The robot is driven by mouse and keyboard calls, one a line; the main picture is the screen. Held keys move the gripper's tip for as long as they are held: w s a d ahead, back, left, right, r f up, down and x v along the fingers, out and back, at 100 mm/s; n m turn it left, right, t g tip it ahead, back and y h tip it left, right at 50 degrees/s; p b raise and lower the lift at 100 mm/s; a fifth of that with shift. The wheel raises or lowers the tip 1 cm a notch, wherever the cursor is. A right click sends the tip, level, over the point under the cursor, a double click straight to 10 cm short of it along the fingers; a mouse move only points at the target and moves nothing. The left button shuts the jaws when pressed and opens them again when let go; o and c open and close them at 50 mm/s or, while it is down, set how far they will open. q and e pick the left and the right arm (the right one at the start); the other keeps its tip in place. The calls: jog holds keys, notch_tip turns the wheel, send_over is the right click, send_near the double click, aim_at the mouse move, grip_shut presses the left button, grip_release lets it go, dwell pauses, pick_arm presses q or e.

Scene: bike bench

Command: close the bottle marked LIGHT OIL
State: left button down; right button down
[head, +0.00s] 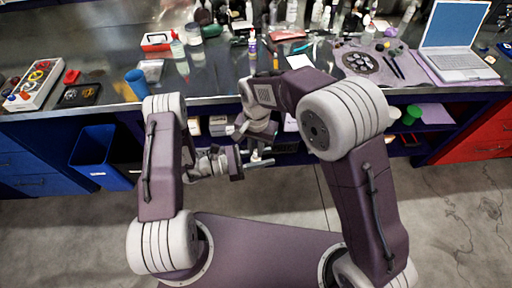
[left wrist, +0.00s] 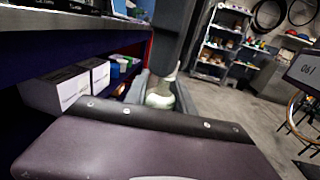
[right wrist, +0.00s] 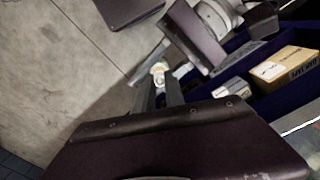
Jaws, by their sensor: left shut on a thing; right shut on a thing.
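A pale, greenish-white bottle (left wrist: 160,92) is between the fingers of my left gripper in the left wrist view. Its marking cannot be read. In the head view my left gripper (head: 238,163) is shut on it in front of the bench, above the floor. My right gripper (head: 255,145) comes down from above and meets it there. In the right wrist view its fingers (right wrist: 162,88) close on a small whitish, yellow-tinged piece (right wrist: 158,69), which looks like the cap. Fingers hide the join, so I cannot tell how the cap sits on the bottle.
The bench top (head: 215,75) holds a blue cup (head: 136,83), a laptop (head: 455,45) and several bottles at the back. Under it are a blue bin (head: 100,155) and a shelf with cardboard boxes (right wrist: 285,67). The floor below my grippers is clear.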

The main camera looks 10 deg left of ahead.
jog(key=shift+m, duration=0.4)
jog(key=c, duration=1.4)
grip_release()
jog(key=shift+r, duration=0.15)
notch_tip(320, 180, up, 4)
jog(key=shift+r, duration=0.15)
jog(key=shift+c, duration=0.3)
